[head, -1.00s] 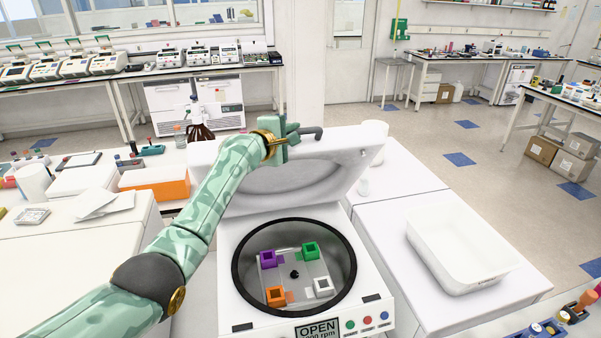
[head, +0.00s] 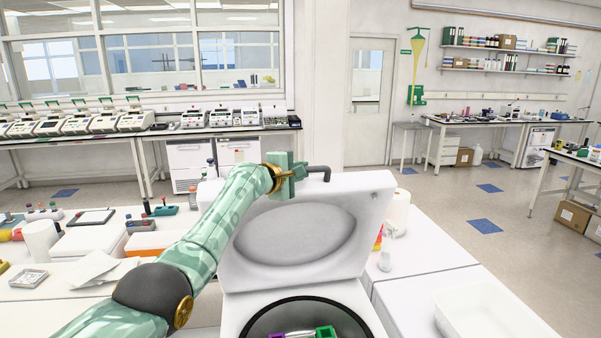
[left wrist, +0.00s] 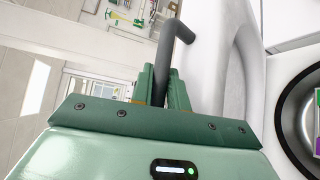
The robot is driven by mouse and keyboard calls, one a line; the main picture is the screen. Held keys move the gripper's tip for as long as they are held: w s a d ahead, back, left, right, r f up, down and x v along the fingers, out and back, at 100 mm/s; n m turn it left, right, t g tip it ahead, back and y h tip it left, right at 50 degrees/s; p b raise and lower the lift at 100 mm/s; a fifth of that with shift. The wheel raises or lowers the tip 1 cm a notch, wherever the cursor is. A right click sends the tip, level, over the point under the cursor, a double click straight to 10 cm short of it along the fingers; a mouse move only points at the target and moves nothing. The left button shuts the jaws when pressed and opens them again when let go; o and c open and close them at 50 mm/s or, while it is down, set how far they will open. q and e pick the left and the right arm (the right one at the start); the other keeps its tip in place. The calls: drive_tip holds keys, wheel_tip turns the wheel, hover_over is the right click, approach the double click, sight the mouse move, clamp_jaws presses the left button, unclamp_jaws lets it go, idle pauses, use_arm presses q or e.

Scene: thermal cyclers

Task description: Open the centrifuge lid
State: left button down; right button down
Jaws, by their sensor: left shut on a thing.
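The centrifuge (head: 245,306) stands in front of me with its white lid (head: 345,192) raised and tilted back, showing its round inner recess. The dark lid handle (head: 322,170) sticks out at the lid's top edge and also shows in the left wrist view (left wrist: 180,35). My left gripper (head: 298,170) is at the lid's top edge, shut on the handle; in the left wrist view its two fingers (left wrist: 161,85) sit on either side of the bar. The round bowl shows only in part, with a green holder (head: 326,331) and a purple one in it. My right gripper is out of view.
A white tub (head: 490,312) sits on the bench to the right. A spray bottle (head: 385,255) and a paper roll (head: 397,212) stand behind it, beside the lid. Papers (head: 92,267) and boxes cover the left bench.

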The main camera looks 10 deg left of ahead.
use_arm(q)
drive_tip(key=c, duration=1.4)
unclamp_jaws()
drive_tip(key=shift+o, duration=0.2)
drive_tip(key=shift+s+a+r+p, duration=0.1)
drive_tip(key=shift+s+a+p, duration=0.2)
drive_tip(key=shift+s+p, duration=0.15)
drive_tip(key=v, duration=1.5)
drive_tip(key=shift+s, duration=0.1)
